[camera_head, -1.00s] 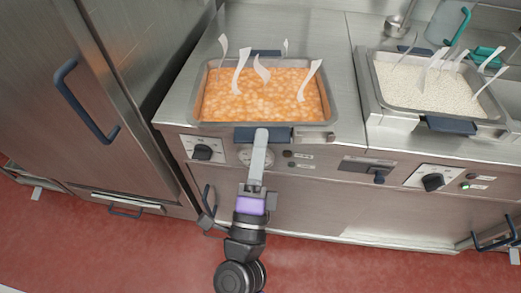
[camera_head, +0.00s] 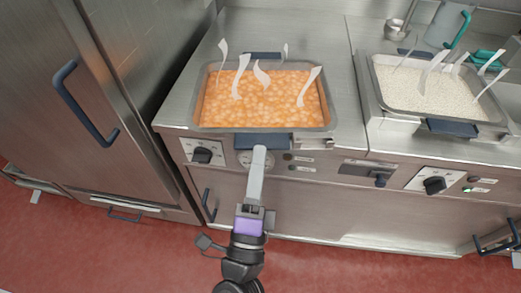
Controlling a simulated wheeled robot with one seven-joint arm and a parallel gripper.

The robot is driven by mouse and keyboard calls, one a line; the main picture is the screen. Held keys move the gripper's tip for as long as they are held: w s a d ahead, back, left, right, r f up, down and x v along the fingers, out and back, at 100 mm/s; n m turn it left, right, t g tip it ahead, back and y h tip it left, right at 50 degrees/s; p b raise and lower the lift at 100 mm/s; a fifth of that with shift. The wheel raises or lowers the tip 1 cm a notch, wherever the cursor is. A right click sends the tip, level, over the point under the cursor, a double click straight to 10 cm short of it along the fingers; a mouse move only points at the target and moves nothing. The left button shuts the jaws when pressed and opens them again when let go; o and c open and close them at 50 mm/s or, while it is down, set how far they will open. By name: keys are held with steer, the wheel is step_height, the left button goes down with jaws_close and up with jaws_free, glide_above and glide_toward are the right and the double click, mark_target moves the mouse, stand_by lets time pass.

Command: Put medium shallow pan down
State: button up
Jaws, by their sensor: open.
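The medium shallow pan (camera_head: 331,100) is a rectangular metal pan full of orange, bean-like food. It sits level in or on the left cooking unit's steel top, with a dark blue handle (camera_head: 264,142) at its front and another at its back. My gripper (camera_head: 259,149) is open at the front handle, pointing away from me. Its fingertips overlap the handle's lower edge in the picture; I cannot tell whether they touch it. The pan's underside is hidden.
A second pan (camera_head: 504,118) of white grain stands in the right-hand unit. Pale steam-like wisps rise over both pans. A tall steel cabinet (camera_head: 95,150) stands close on the left. Control knobs (camera_head: 202,155) line the front panel. Red floor is clear in front.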

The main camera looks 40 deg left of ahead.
steer(key=b+v, duration=0.1)
steer(key=v, duration=0.8)
steer(key=shift+s+d, duration=0.2)
steer(key=shift+s, duration=0.05)
steer(key=shift+f, duration=0.1)
